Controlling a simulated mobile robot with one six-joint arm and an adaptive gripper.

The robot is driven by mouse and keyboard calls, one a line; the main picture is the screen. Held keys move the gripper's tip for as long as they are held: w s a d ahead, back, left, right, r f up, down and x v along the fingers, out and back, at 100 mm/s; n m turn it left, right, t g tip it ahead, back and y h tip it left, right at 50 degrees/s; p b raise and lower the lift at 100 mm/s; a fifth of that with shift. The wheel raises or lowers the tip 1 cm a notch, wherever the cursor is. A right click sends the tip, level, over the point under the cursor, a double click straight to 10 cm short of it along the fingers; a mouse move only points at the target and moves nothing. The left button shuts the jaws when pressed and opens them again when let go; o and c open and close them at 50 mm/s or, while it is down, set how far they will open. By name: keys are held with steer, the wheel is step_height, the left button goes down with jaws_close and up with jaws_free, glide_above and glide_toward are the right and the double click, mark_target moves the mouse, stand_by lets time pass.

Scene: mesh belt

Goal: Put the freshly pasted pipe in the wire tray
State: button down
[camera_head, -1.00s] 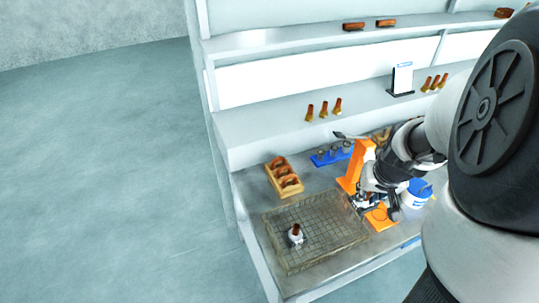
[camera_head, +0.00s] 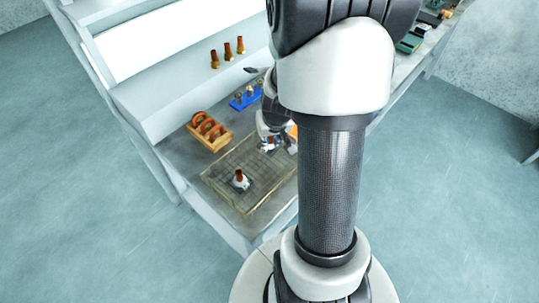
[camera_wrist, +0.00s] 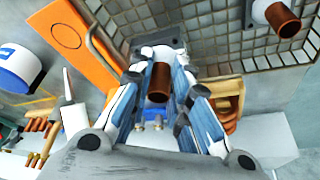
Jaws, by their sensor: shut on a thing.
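My gripper (camera_wrist: 158,88) is shut on a short brown pipe (camera_wrist: 160,80), which shows between the blue-lined fingers in the wrist view. My gripper also shows in the head view (camera_head: 270,144), at the back right part of the wire tray (camera_head: 217,181). The tray's mesh shows at the top of the wrist view (camera_wrist: 222,52). Another brown pipe with a pale flanged end stands in the tray, in the head view (camera_head: 240,177) and at the wrist view's upper right (camera_wrist: 280,18). The held pipe is not clear in the head view. I cannot make out paste on it.
A wooden box (camera_head: 221,142) with brown curved pieces stands behind the tray. A blue rack (camera_head: 245,98) is farther back. Several brown pieces (camera_head: 227,49) stand on the shelf. An orange stand (camera_wrist: 75,38) and a white-and-blue tub (camera_wrist: 20,67) are beside my gripper. The tray's left part has free room.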

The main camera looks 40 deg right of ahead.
mark_target(271, 147)
steer(key=shift+w+f+b, duration=0.1)
steer(key=shift+f+b, duration=1.9)
steer(key=shift+f, duration=0.8)
steer(key=shift+r, duration=0.15)
steer(key=c, duration=1.5)
jaws_free()
steer(key=shift+f, duration=0.25)
